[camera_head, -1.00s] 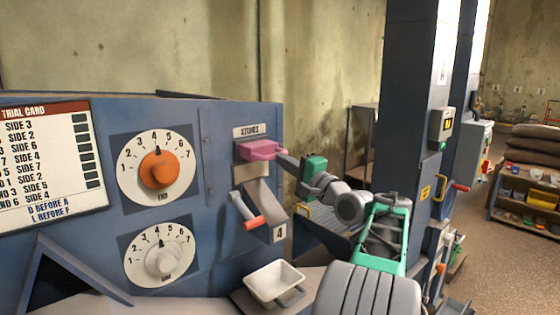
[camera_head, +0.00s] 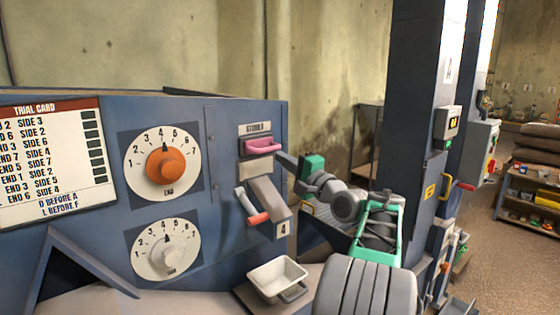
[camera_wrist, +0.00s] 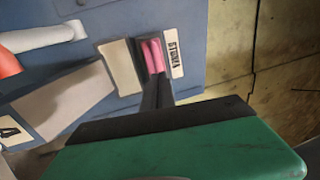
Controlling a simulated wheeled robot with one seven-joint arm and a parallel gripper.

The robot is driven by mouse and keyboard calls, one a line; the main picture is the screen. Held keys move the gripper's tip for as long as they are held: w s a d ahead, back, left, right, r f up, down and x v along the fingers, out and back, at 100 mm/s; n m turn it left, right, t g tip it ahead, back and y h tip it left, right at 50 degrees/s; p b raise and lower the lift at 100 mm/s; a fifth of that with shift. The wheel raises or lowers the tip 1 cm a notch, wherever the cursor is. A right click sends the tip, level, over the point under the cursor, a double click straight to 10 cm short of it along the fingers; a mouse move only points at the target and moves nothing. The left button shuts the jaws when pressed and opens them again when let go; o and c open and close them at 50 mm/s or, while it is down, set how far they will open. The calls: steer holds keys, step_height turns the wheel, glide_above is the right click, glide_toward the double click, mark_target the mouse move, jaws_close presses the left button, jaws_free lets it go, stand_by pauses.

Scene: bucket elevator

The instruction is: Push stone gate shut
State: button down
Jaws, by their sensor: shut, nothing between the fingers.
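The stone gate's pink handle (camera_head: 263,146) sits under the "STONES" label on the blue panel, close against the panel face. It also shows in the wrist view (camera_wrist: 152,55) as a pink grip beside a cream plate. My gripper (camera_head: 284,159) is shut and empty, with its dark fingertips at the right side of the pink handle. In the wrist view the shut fingers (camera_wrist: 156,92) reach up to the handle's end and appear to touch it. Exact contact is hard to tell.
Below the handle are a grey chute (camera_head: 268,200) and a lever with a red-orange grip (camera_head: 258,219). A white tray (camera_head: 277,277) stands under the chute. Two dials (camera_head: 167,165) and a trial card (camera_head: 55,155) are at left. A blue column (camera_head: 410,120) stands at right.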

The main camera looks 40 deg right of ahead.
steer(key=s+f+b, duration=0.2)
steer(key=s, duration=0.8)
steer(key=shift+s+a+b, duration=0.15)
steer(key=shift+a+b, duration=0.1)
steer(key=shift+b, duration=0.05)
